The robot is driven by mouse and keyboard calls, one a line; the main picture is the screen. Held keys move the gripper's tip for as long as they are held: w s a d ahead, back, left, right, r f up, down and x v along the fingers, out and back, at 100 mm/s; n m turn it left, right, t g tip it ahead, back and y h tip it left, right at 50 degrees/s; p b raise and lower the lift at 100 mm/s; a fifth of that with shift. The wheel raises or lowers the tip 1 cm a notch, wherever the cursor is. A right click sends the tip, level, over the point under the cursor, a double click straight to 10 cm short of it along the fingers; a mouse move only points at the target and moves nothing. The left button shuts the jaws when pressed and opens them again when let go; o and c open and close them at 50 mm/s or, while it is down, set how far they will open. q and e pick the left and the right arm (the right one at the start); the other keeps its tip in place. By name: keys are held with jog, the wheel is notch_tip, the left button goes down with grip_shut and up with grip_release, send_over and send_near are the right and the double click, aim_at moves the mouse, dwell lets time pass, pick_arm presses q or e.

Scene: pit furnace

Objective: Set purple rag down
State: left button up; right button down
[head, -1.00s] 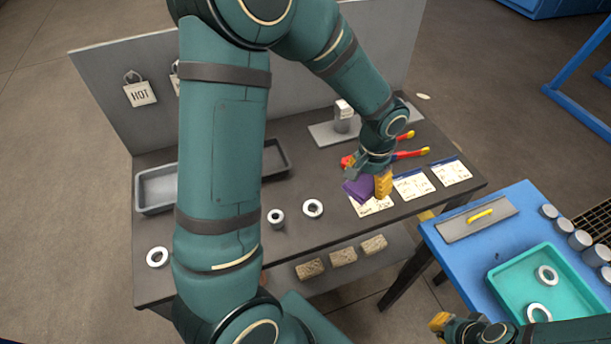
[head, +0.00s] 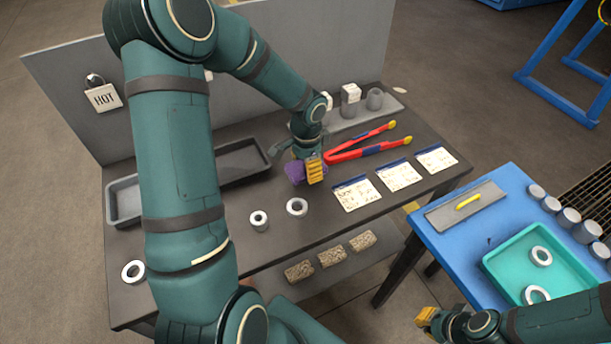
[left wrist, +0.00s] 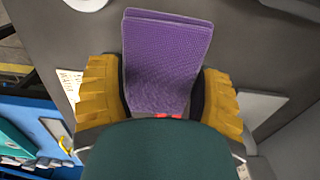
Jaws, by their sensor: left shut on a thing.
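The purple rag (head: 294,173) is between the yellow fingers of my left gripper (head: 308,170), over the dark bench left of the paper cards. In the left wrist view the folded rag (left wrist: 165,55) fills the space between the fingers of the left gripper (left wrist: 163,88), which is shut on it. I cannot tell whether the rag's lower edge touches the bench. My right gripper (head: 428,319) is at the bottom edge, in front of the blue table; its fingers are too small to judge.
Red tongs (head: 365,149) lie behind several paper cards (head: 398,175) on the bench (head: 225,220). A grey tray (head: 124,203) stands farther left. A teal tray (head: 505,270) is on the blue table (head: 440,246).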

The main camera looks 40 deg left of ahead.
pick_arm(q)
jog(key=shift+f+b, duration=0.4)
jog(key=shift+f, duration=1.5)
jog(key=shift+f, duration=0.1)
jog(key=o, duration=1.1)
jog(key=shift+r, duration=0.25)
notch_tip(320, 180, up, 12)
jog(key=p, duration=0.2)
jog(key=shift+p, duration=0.35)
